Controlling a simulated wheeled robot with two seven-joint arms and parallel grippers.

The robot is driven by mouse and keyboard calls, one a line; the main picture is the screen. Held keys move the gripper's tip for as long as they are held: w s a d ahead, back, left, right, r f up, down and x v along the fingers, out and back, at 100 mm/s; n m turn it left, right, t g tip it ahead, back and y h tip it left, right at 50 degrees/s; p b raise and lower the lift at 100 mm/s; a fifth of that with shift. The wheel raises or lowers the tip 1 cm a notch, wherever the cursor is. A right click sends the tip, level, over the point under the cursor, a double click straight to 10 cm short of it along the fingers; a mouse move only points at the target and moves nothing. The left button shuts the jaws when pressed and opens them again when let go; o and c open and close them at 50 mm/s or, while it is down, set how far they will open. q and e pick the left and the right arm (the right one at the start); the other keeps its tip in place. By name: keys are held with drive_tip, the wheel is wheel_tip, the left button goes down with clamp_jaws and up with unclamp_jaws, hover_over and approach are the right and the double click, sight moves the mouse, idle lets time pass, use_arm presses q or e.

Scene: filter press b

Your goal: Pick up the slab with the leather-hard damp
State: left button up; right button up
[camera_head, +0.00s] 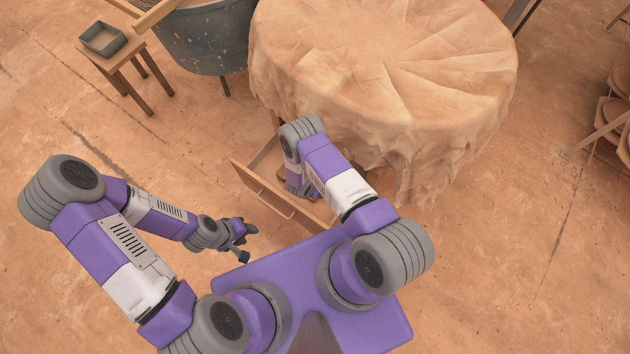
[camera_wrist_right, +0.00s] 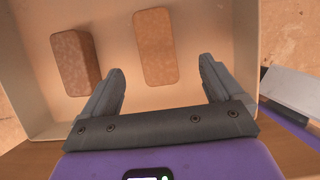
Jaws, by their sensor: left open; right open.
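Two brown slabs lie in an open drawer (camera_head: 262,172), seen from above in the right wrist view. The left slab (camera_wrist_right: 74,63) looks darker and thicker, with its side showing. The other slab (camera_wrist_right: 157,47) is lighter and lies near the middle, ahead of the gap between my right fingers. I cannot tell from the picture which is leather-hard damp. My right gripper (camera_wrist_right: 158,92) is open and empty over the near part of the drawer; in the head view my own arm hides it. My left gripper (camera_head: 246,242) is open and empty over the floor, left of the drawer.
A round table (camera_head: 385,60) under a draped cloth stands behind the drawer. A dark tub (camera_head: 205,40) and a small stool (camera_head: 125,60) with a tray (camera_head: 103,39) are at the upper left. Shelving with round pieces is at the right edge. The floor at left and right is mostly clear.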

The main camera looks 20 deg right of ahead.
drive_tip(key=shift+b+x, duration=0.35)
drive_tip(key=shift+x, duration=0.8)
drive_tip(key=b+x, duration=0.1)
drive_tip(key=x, duration=0.1)
drive_tip(key=b+x, duration=0.2)
drive_tip(key=x, duration=0.1)
drive_tip(key=shift+w+a+f, duration=0.2)
drive_tip(key=shift+c, duration=0.2)
drive_tip(key=shift+r, duration=0.1)
drive_tip(key=c, duration=1.6)
